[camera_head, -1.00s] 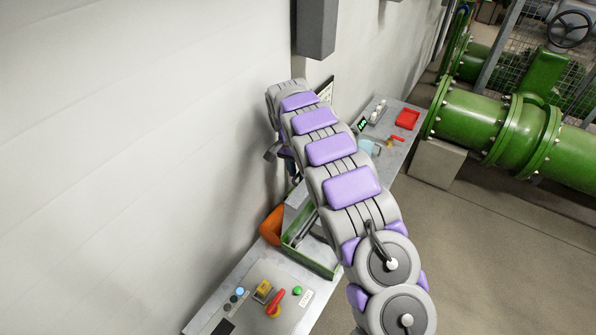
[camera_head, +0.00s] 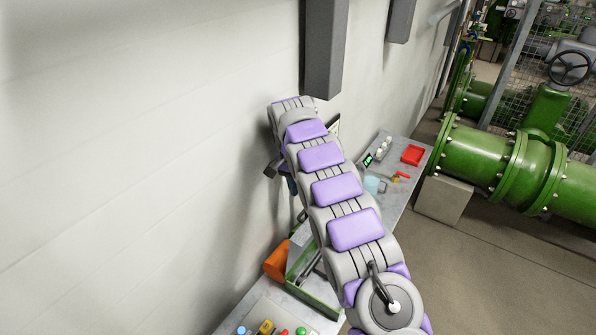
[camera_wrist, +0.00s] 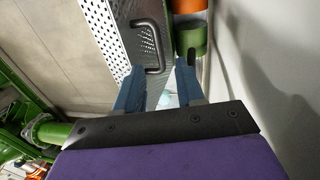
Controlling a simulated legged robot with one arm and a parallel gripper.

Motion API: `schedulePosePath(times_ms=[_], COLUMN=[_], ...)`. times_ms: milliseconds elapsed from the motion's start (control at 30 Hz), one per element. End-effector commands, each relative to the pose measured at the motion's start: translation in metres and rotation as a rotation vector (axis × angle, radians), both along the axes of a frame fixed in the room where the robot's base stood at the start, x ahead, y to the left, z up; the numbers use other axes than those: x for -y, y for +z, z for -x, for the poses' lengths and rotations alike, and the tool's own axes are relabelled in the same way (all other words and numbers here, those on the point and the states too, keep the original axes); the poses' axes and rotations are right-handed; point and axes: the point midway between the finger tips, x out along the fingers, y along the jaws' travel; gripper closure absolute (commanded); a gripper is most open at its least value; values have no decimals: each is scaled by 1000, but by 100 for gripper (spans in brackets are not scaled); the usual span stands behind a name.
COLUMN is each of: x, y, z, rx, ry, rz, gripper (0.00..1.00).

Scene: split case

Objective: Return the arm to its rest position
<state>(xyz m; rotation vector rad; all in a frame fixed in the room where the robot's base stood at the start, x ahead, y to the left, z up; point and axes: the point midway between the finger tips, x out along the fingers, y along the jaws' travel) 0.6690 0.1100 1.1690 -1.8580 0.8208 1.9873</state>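My arm (camera_head: 338,190) reaches from the bottom right of the head view up along the wall, above the bench, and its far end bends down. In the wrist view my gripper (camera_wrist: 159,72) has two blue fingers with a clear gap between them and nothing held. A dark handle (camera_wrist: 148,45) on a perforated metal panel (camera_wrist: 112,30) shows just past the fingertips. The gripper's fingers are mostly hidden behind the arm in the head view.
The bench (camera_head: 400,195) along the wall bears a green open case (camera_head: 318,290), an orange item (camera_head: 277,261) and a red tray (camera_head: 412,154). Grey boxes (camera_head: 327,50) hang on the wall above the arm's far end. Green pipes (camera_head: 490,155) stand right, with open floor in front.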

Motion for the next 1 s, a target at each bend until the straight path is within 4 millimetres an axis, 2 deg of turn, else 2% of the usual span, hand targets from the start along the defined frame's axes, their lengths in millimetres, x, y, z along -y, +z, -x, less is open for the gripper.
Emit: schedulePosePath(times_ms=[233, 367, 667, 867, 1000], x=[4, 18, 61, 84, 97], y=[5, 19, 62, 82, 90], z=[3, 16, 74, 124, 165], rx=[-1, -4, -26, -41, -56], ry=[5, 22, 91, 142, 180], rz=[3, 10, 14, -2, -21], gripper=[62, 62, 62, 62, 62])
